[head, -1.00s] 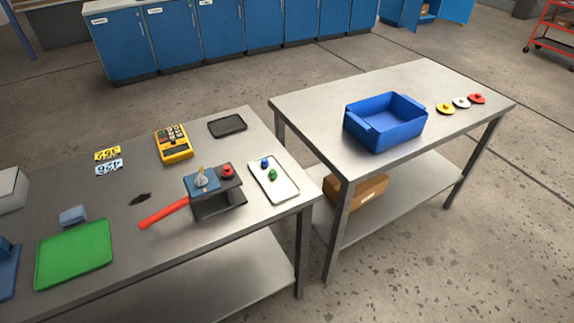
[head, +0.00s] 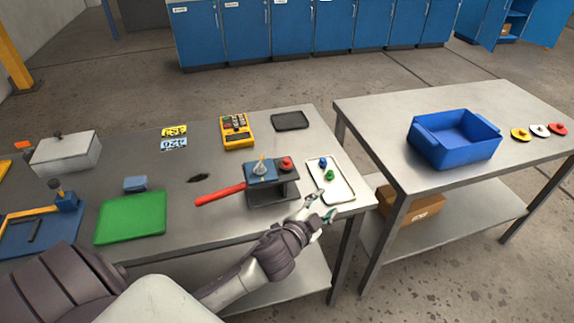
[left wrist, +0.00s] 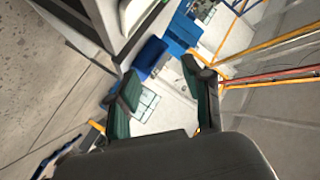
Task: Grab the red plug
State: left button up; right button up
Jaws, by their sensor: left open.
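The red plug (head: 286,163) sits upright on the right part of a dark grey stand (head: 273,194) on the left table. A blue block with a metal piece (head: 261,168) is beside it, and a red lever (head: 219,195) sticks out left. A white tray (head: 344,187) to the right holds a blue plug (head: 323,162) and a green plug (head: 330,175). My left gripper (head: 325,208) is near the tray's front edge, right of and nearer than the red plug, not touching it. In the left wrist view its fingers (left wrist: 160,76) are apart and empty; the red plug cannot be made out there.
A blue bin (head: 455,155) and yellow, white and red discs (head: 540,131) are on the right table (head: 390,110). A yellow meter (head: 237,131) and a black tray (head: 290,121) stand behind the stand. A green mat (head: 131,216) lies left. A gap separates the tables.

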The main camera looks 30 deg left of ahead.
pick_arm(q)
jog(key=w+d+r+m+g+h, duration=0.1)
jog(key=d+r+m+h, duration=0.4)
jog(key=r+m+h, duration=0.3)
jog(key=w+d+r+m+g+h, duration=0.1)
jog(key=d+r+m+h, duration=0.5)
jog(key=r+m, duration=0.45)
jog(key=m+g+y, duration=0.8)
jog(key=g+y, duration=0.1)
jog(key=y, duration=0.6)
send_near(286, 160)
jog(key=p+x, duration=0.1)
jog(key=x, duration=0.2)
jog(key=shift+w+f+p, duration=0.15)
jog(key=shift+f+p, duration=0.2)
jog(key=shift+p, duration=0.05)
jog(key=shift+w+f, duration=0.1)
jog(key=shift+f, duration=0.05)
jog(key=p+x, duration=0.2)
jog(key=x, duration=0.3)
jog(key=shift+w, duration=0.1)
jog(key=c, duration=0.8)
pick_arm(e)
jog(key=r, duration=0.4)
jog(key=shift+s+d, duration=0.15)
jog(key=shift+s, duration=0.15)
